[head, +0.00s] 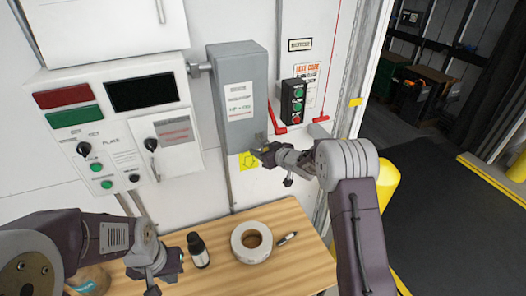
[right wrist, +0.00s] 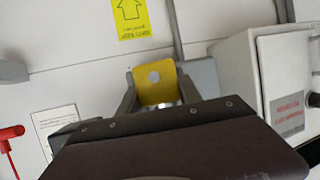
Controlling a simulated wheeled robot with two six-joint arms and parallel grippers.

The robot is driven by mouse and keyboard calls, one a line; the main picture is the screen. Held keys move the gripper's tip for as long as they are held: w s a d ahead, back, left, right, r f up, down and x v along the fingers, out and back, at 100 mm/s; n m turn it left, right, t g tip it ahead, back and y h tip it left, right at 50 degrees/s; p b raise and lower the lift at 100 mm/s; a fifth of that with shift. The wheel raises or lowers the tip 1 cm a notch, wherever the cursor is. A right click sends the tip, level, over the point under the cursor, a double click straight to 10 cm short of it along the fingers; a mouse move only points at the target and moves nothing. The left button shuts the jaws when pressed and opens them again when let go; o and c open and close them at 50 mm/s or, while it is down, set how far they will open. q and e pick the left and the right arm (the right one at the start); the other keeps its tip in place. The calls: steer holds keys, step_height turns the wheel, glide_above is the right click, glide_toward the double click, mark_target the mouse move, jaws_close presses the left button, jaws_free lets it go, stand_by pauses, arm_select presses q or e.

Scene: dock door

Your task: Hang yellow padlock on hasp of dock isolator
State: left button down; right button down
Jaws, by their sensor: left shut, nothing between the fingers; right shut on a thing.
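The yellow padlock (right wrist: 155,84) is between the fingers of my right gripper (right wrist: 160,92) in the right wrist view. Its shackle is mostly hidden by the gripper body. In the head view, my right gripper (head: 262,152) is shut on it at the lower right edge of the grey dock isolator (head: 238,125). The hasp is too small and too covered to make out, so I cannot tell whether the padlock touches it. My left gripper (head: 170,270) is shut and empty, low over the left of the wooden table.
A control panel (head: 78,150) is on the wall at left. A button box (head: 293,102) and red lever (head: 276,120) are right of the isolator. The wooden table (head: 300,262) holds a tape roll (head: 237,242), a dark bottle (head: 197,250) and a marker (head: 287,238). A yellow post (head: 388,182) stands at right.

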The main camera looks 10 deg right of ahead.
steer(key=shift+w+r, duration=0.1)
steer(key=shift+r, duration=0.15)
steer(key=c, duration=0.7)
jaws_free()
steer(key=shift+a+r, duration=0.1)
steer(key=shift+a, duration=0.05)
